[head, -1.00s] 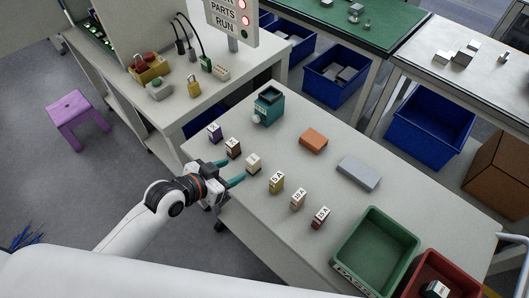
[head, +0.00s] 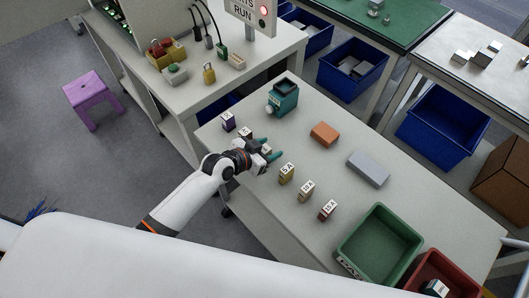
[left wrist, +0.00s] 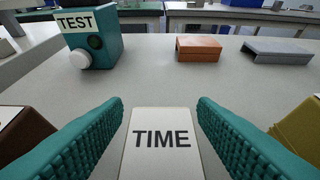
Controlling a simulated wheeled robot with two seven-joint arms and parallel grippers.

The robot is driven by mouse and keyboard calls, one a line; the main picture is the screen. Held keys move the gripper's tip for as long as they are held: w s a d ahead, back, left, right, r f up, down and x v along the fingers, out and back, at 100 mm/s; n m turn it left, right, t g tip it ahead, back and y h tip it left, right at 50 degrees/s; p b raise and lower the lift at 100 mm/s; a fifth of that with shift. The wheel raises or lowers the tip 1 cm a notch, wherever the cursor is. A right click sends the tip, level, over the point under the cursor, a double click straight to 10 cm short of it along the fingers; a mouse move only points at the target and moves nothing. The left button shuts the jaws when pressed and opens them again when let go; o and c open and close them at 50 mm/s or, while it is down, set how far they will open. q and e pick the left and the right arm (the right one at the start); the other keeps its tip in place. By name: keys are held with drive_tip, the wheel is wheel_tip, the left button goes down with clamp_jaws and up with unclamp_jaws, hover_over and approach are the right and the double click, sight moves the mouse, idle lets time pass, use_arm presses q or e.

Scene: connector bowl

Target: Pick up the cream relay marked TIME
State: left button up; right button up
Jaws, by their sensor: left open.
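The cream relay marked TIME (left wrist: 161,158) stands between the two teal fingers of my left gripper (left wrist: 160,105) in the left wrist view. The fingers are open, one on each side, with narrow gaps to the relay. In the head view my left gripper (head: 269,149) is low over the near edge of the table, in the row of relays, and largely hides the cream relay. My right gripper is not in view.
A brown relay (head: 246,131) and a yellow relay (head: 287,172) flank the gripper closely. A teal TEST box (head: 284,97), an orange block (head: 324,133) and a grey block (head: 369,167) stand beyond. A green bin (head: 345,262) is at the right.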

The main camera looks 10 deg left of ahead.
use_arm(q)
drive_tip(key=shift+w+d+f, duration=0.1)
drive_tip(key=shift+w, duration=0.05)
drive_tip(key=c, duration=1)
drive_tip(key=shift+c, duration=0.2)
